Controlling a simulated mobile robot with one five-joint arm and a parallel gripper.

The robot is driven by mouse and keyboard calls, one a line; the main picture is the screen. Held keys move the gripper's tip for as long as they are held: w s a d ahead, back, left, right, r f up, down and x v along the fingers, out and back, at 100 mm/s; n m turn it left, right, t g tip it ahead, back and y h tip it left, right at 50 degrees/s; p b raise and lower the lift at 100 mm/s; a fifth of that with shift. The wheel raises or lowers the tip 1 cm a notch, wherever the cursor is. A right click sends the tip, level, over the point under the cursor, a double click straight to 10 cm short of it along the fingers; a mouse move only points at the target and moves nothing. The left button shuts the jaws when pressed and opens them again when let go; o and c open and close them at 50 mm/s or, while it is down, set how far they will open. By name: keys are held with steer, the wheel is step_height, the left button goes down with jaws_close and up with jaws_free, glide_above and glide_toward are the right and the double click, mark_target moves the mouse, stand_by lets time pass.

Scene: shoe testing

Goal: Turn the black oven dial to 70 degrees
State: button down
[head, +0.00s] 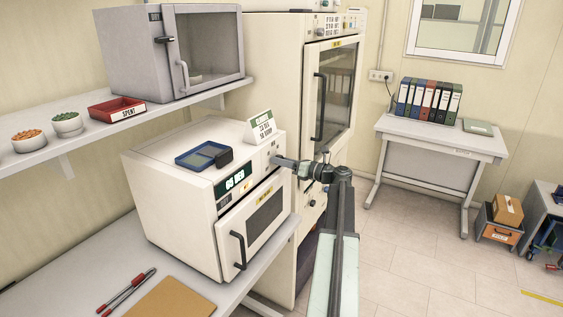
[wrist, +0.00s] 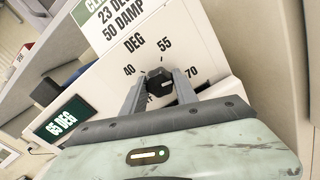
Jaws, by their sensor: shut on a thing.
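The black oven dial (wrist: 158,80) is on the white front panel of the small oven, among printed marks reading 40, 55 and 70 under the word DEG. My gripper (wrist: 160,84) has its two grey fingers closed on the dial, one on each side. The dial's pointer is too small to read. The green display (wrist: 63,117) on the same panel reads 65 DEG. In the head view my gripper (head: 279,161) reaches the right end of the panel of the white oven (head: 170,205), and it hides the dial there.
A white card with printed figures (head: 260,127) stands on the oven, and a blue tray (head: 190,160) lies on its top. The oven door handle (head: 238,250) is below the panel. A tall cabinet (head: 275,70) stands close behind my arm. Open floor lies to the right.

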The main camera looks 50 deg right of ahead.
steer(key=shift+m, duration=1.9)
steer(key=c, duration=0.9)
jaws_free()
steer(key=shift+c, duration=0.2)
steer(key=v, duration=0.8)
steer(key=shift+f, duration=0.1)
